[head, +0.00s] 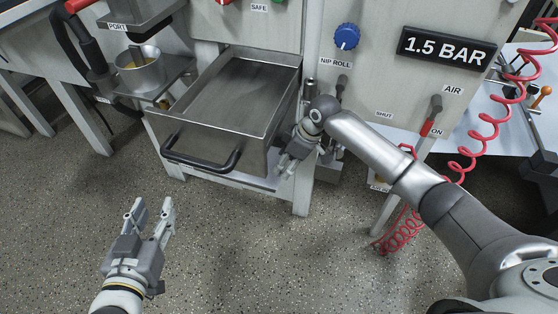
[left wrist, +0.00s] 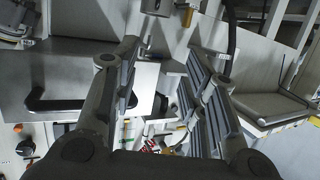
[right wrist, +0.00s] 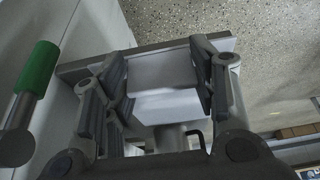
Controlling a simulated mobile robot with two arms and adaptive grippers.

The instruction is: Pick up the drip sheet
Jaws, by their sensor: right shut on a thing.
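No drip sheet can be told for certain in the head view. My right gripper (head: 285,166) points down close by the right side of the steel tray. In the right wrist view it is shut on a pale, flat-faced thing (right wrist: 163,72) between its fingers; I cannot tell for sure that this is the drip sheet. My left gripper (head: 152,205) is low in the head view, with its fingers apart and nothing between them, above the speckled floor and clear of the machine.
The steel tray (head: 182,121) with a black handle (head: 200,166) sticks out of the machine front. A metal cup (head: 140,70) stands at its left. A blue knob (head: 347,36), a red AIR lever (head: 429,126) and a red coiled hose (head: 462,155) are at the right. The foreground floor is free.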

